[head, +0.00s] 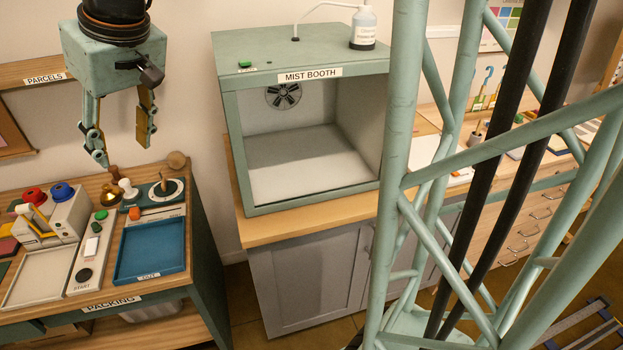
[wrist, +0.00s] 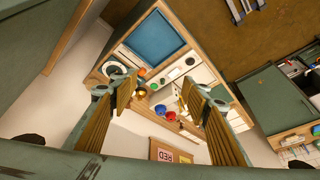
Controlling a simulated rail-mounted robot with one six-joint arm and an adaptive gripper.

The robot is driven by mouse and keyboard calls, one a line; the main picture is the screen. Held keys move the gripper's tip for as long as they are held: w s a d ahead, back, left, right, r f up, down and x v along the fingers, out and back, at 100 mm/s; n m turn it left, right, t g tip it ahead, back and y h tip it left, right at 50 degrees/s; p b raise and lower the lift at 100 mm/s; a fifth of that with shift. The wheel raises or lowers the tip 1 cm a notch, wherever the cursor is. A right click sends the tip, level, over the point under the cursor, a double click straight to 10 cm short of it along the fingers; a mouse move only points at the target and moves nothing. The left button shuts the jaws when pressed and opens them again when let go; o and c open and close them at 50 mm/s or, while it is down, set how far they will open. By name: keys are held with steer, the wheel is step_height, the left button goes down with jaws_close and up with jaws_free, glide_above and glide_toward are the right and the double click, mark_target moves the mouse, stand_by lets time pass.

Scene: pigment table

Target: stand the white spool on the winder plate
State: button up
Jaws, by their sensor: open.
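My gripper (head: 122,152) hangs open and empty above the back of the packing table. In the wrist view its two fingers (wrist: 158,88) are spread wide with nothing between them. A small white knob-shaped object (head: 126,187), which may be the white spool, stands behind the blue tray. Beside it on the right is a dark green base with a round white disc (head: 168,189), which looks like the winder plate. I cannot make out the white object there.
The blue OUT tray (head: 152,250) is empty. A brass piece (head: 109,194) and an orange block (head: 134,213) sit close by. The mist booth (head: 300,165) rises to the right.

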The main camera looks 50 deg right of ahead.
steer(key=s+d+r+m+g+h, duration=0.1)
steer(key=s+d, duration=0.2)
steer(key=s, duration=3.1)
steer(key=shift+d+m+h, duration=0.15)
steer(key=shift+m+h, duration=0.15)
steer(key=shift+r, duration=0.2)
